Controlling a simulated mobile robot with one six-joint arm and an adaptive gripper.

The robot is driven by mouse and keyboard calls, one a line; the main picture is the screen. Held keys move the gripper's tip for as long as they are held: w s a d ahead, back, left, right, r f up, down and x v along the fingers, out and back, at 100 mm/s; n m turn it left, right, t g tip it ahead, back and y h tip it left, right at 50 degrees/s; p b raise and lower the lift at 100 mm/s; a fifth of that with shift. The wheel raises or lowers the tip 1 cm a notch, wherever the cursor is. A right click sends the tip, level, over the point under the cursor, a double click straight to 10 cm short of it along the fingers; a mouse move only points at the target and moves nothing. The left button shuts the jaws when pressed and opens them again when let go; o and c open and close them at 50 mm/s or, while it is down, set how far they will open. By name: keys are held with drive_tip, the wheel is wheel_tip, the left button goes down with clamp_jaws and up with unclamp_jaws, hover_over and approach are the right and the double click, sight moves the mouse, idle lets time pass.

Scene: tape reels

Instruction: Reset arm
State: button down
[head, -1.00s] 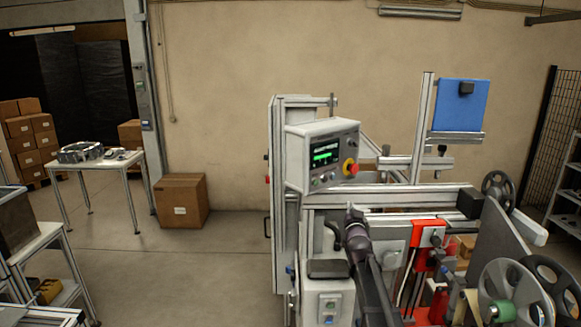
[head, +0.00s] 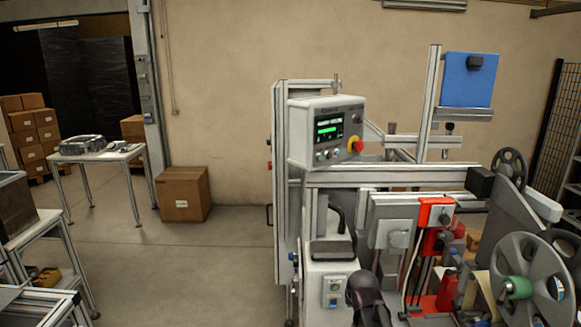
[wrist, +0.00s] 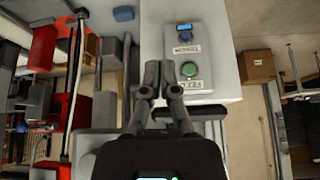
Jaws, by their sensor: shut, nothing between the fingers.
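My gripper (wrist: 160,68) shows in the wrist view with its two grey fingers close together and nothing between them. It is in front of a light grey button box (wrist: 222,65) with a green button (wrist: 189,69) and a blue button (wrist: 186,30). I cannot tell whether the fingertips touch the box. In the head view, a dark part of my arm (head: 365,290) shows at the bottom, just right of the same box; the fingers cannot be made out there.
A tape machine with a control panel (head: 329,135) fills the right side. Its reels (head: 525,270) and red parts (head: 436,212) lie right of my arm. A cardboard box (head: 182,194) and a white table (head: 100,156) stand left. Open floor lies between.

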drive_tip(key=s+a+f+g+b, duration=0.1)
drive_tip(key=s+f+g, duration=0.2)
drive_tip(key=s, duration=0.4)
drive_tip(key=s+f+n+g+b, duration=0.1)
drive_tip(key=s+f+g+b, duration=0.1)
drive_tip(key=s, duration=0.6)
drive_tip(key=shift+a+f+g+y, duration=0.35)
drive_tip(key=shift+f+g, duration=0.15)
drive_tip(key=shift+f, duration=0.1)
